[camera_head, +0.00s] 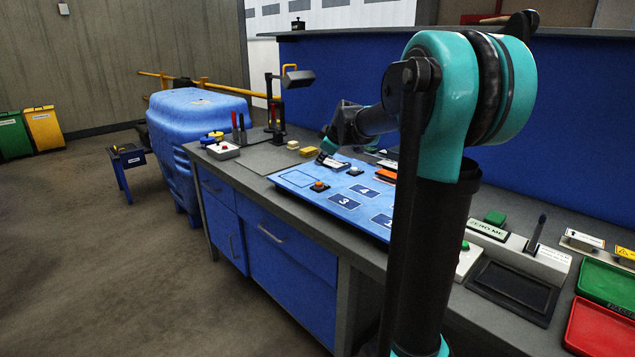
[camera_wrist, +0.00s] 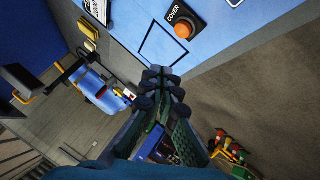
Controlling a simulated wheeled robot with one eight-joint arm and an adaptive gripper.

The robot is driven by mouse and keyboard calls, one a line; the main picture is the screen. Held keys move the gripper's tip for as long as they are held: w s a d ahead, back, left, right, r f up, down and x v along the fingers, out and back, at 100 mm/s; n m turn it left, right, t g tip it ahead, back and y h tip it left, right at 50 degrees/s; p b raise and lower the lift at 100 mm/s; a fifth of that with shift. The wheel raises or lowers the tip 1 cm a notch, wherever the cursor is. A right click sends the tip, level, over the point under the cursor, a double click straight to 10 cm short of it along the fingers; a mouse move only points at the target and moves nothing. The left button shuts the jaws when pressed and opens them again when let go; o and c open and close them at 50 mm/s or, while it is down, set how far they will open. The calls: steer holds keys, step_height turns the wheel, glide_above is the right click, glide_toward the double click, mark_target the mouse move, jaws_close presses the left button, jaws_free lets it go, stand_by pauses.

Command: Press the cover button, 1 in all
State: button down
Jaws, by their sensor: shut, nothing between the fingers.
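The cover button is an orange dome on a dark base, beside a "COVER" label, in the upper part of the wrist view (camera_wrist: 183,30). An orange button (camera_head: 319,186) on the blue board (camera_head: 292,178) in the head view appears to be the same one. My gripper (camera_wrist: 165,76) is shut and empty, its fingers together in the middle of the wrist view, apart from the button. In the head view my gripper (camera_head: 328,147) hangs over the back part of the board; its tips are small and dark there.
The board has numbered dark squares and a white button (camera_head: 355,171). A tray with coloured buttons (camera_head: 222,150) and a lamp-like black fixture (camera_head: 277,110) stand at the counter's far end. Green (camera_head: 608,284) and red (camera_head: 600,328) trays lie at right. A blue bin stands beyond the counter (camera_head: 190,110).

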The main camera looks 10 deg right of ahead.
mark_target(319, 184)
steer(key=w, duration=0.1)
steer(key=w+r, duration=0.1)
steer(key=w, duration=0.1)
steer(key=shift+w+r+n, duration=0.15)
steer(key=shift+r+n, duration=0.25)
steer(key=shift+a+f, duration=0.1)
steer(key=shift+f, duration=4.3)
steer(key=shift+f, duration=0.15)
steer(key=shift+f, duration=0.25)
steer(key=shift+f, duration=0.5)
steer(key=shift+r, duration=0.9)
